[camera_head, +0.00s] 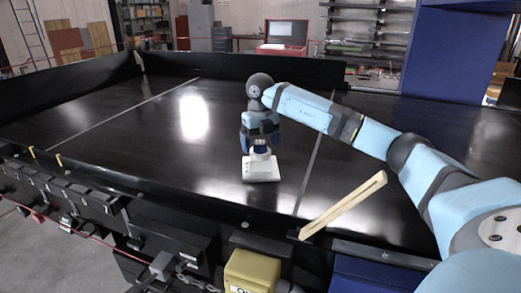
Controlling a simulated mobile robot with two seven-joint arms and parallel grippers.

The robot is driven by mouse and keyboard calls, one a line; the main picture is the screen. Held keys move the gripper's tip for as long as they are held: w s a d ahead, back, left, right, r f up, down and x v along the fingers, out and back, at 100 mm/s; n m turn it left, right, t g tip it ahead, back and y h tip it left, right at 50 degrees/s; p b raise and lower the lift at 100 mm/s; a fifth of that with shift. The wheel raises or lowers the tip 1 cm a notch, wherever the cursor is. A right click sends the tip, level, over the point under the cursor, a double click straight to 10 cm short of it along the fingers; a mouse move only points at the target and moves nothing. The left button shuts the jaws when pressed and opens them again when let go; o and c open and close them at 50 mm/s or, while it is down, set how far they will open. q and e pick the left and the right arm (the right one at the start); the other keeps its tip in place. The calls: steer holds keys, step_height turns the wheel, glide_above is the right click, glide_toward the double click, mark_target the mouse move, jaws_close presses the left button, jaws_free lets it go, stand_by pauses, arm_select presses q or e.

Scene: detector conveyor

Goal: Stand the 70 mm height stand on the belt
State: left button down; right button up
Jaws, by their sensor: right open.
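A small white stand (261,171) with a flat square base and a short round upper part rests upright on the black belt (120,130), near the middle of the view. My right gripper (261,149) points down at the top of the stand and is open. Its fingers are small and dark here, and I cannot tell whether they touch the stand. The gripper and wrist hide what is just behind them. My left gripper is not in view.
A pale wooden strip (343,205) lies slanted near the belt's front edge, right of the stand. A yellow box (252,270) is at the front below the belt. Dark side walls border the belt. The belt's left part is clear.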

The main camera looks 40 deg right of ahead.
step_height(320, 180, up, 10)
steer(key=b, duration=0.1)
stand_by(0.6)
